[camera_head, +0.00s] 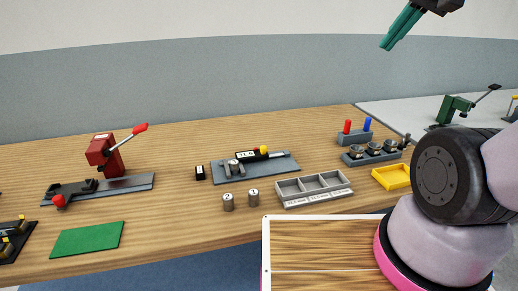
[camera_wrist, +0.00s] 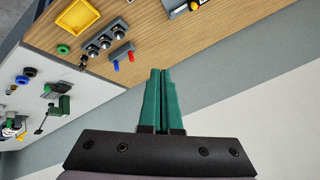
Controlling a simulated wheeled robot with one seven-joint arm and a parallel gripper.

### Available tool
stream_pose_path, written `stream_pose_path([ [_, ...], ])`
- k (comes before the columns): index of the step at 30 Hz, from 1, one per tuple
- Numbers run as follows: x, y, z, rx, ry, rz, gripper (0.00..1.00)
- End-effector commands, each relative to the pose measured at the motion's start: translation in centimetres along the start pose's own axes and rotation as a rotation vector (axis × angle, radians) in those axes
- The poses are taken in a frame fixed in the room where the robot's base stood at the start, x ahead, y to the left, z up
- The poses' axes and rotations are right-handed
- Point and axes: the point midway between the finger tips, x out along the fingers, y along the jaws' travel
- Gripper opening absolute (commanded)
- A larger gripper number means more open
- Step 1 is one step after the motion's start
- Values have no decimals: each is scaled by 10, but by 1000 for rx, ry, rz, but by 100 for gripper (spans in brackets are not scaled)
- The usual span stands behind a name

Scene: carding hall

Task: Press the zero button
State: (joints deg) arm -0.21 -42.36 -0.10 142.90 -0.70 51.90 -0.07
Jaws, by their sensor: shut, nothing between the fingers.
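A grey plate (camera_head: 285,166) on the wooden bench carries a dark display unit (camera_head: 246,156) with pale digits, too small to read. A round yellow-orange button (camera_head: 263,149) sits at its right end; no label on it is legible. A metal cylinder (camera_head: 234,166) stands at the left of the plate. In the wrist view a yellow button (camera_wrist: 194,5) shows at the top edge, partly cut off. My gripper (camera_head: 386,46) has teal fingers and is high at the upper right, far from the button. Its fingers are together and empty in the wrist view (camera_wrist: 161,72).
Weights marked 2 (camera_head: 228,202) and 1 (camera_head: 254,197) stand before the plate, with a grey compartment tray (camera_head: 316,202) to their right. A red lever press (camera_head: 105,155) is at left. Red and blue pegs in a grey block (camera_head: 355,137) stand at right. A small black block (camera_head: 200,173) is left of the plate.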

Motion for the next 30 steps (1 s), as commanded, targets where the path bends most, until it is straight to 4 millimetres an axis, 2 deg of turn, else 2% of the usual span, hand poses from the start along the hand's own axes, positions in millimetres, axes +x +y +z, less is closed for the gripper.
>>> stream_pose_path([
  [5, 31, 2, -35, -153, 27, 63, 0],
  [8, 65, -2, -69, -329, 59, 108, 0],
  [12, 126, -24, -111, -627, 107, 135, 0],
  [15, 175, -49, -127, -851, 136, 117, 0],
  [17, 206, -66, -130, -987, 150, 90, 0],
  [20, 259, -98, -123, -1210, 171, 19, 0],
  [21, 281, -111, -115, -1299, 177, -19, 0],
  [23, 313, -131, -98, -1429, 187, -88, 0],
  [24, 332, -143, -85, -1510, 193, -139, 0],
  [27, 373, -167, -46, -1678, 204, -271, 0],
  [30, 400, -182, -11, -1797, 213, -390, 0],
])
